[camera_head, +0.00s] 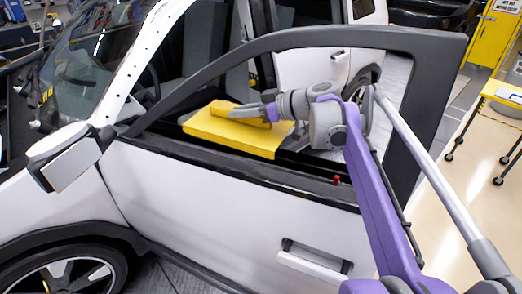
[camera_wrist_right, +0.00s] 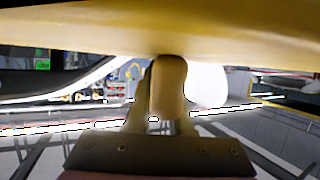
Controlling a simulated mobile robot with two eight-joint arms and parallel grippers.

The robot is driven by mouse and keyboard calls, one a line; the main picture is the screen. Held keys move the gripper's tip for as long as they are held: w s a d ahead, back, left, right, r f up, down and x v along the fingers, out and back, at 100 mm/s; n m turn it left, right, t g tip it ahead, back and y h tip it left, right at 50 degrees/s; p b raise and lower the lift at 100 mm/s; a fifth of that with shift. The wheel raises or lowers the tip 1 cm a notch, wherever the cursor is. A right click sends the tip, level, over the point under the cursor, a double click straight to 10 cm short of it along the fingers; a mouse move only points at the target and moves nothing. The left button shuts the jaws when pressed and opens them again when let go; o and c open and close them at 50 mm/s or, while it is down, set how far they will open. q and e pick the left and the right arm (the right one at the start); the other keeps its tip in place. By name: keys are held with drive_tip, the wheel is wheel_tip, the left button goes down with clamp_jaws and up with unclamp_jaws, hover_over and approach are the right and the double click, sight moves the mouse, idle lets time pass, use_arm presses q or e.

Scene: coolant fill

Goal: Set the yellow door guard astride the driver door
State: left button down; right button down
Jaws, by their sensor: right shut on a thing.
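The yellow door guard (camera_head: 225,133) is at the window opening of the white driver door (camera_head: 225,205), with its near edge over the dark window sill. I cannot tell whether it rests on the sill or hangs just above it. My right gripper (camera_head: 268,113) reaches in from the right through the window opening and is shut on the guard at its top. In the right wrist view the guard (camera_wrist_right: 150,25) fills the top, with a rounded yellowish part (camera_wrist_right: 168,85) at the fingers. The guard's underside and far side are hidden in the head view. My left gripper is not in view.
The dark window frame (camera_head: 300,38) arches over my right arm. The side mirror (camera_head: 68,155) juts out at the left. A door handle (camera_head: 315,262) is below the sill.

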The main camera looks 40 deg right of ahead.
drive_tip(key=shift+d, duration=0.1)
wheel_tip(320, 180, down, 6)
drive_tip(key=shift+s+r, duration=0.15)
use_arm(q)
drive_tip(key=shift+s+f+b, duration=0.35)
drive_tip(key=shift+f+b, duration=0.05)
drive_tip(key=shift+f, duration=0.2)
use_arm(e)
drive_tip(key=shift+f, duration=1.85)
drive_tip(key=shift+f, duration=0.6)
drive_tip(key=shift+a, duration=0.25)
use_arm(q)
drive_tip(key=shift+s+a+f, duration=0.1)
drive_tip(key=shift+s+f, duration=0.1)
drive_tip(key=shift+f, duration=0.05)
use_arm(e)
drive_tip(key=c, duration=0.8)
unclamp_jaws()
drive_tip(key=shift+s+f, duration=0.1)
